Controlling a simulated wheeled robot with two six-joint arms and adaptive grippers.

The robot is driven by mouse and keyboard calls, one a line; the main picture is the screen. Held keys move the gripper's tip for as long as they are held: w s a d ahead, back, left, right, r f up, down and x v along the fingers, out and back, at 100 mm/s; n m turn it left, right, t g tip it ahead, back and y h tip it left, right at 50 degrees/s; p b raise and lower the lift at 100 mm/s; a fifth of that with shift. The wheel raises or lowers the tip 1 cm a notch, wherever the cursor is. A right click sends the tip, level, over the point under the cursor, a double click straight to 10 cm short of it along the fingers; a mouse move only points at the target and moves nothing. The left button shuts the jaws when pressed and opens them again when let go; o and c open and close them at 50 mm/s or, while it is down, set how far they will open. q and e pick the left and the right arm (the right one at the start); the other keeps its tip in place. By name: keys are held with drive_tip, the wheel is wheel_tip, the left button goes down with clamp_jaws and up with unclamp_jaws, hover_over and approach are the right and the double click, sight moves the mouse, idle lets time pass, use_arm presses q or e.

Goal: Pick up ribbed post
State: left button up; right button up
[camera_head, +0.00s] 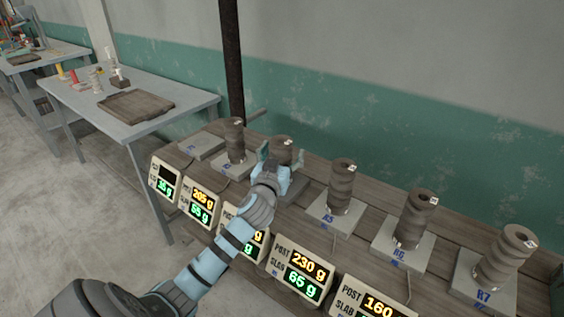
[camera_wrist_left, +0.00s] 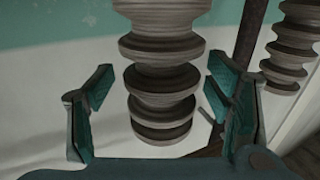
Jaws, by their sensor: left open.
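My left gripper (camera_head: 275,178) is at a grey-brown ribbed post (camera_head: 281,146) on the bench, hiding its lower part in the head view. In the left wrist view the ribbed post (camera_wrist_left: 161,78) stands between the two open fingers of the left gripper (camera_wrist_left: 162,90), with a gap visible on each side. The fingers do not appear to touch it. A second ribbed post (camera_wrist_left: 287,55) shows at the right of that view. My right gripper is not in view.
More posts stand on slabs along the bench: one to the left (camera_head: 235,138), others to the right (camera_head: 341,182), (camera_head: 413,220) and (camera_head: 503,257). Lit weight displays (camera_head: 302,270) line the front edge. A dark pole (camera_head: 232,60) rises behind. A side table (camera_head: 185,95) holds a tray (camera_head: 137,106).

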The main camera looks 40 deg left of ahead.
use_arm(q)
drive_tip(key=shift+s, duration=0.1)
clamp_jaws()
drive_tip(key=shift+r, duration=0.1)
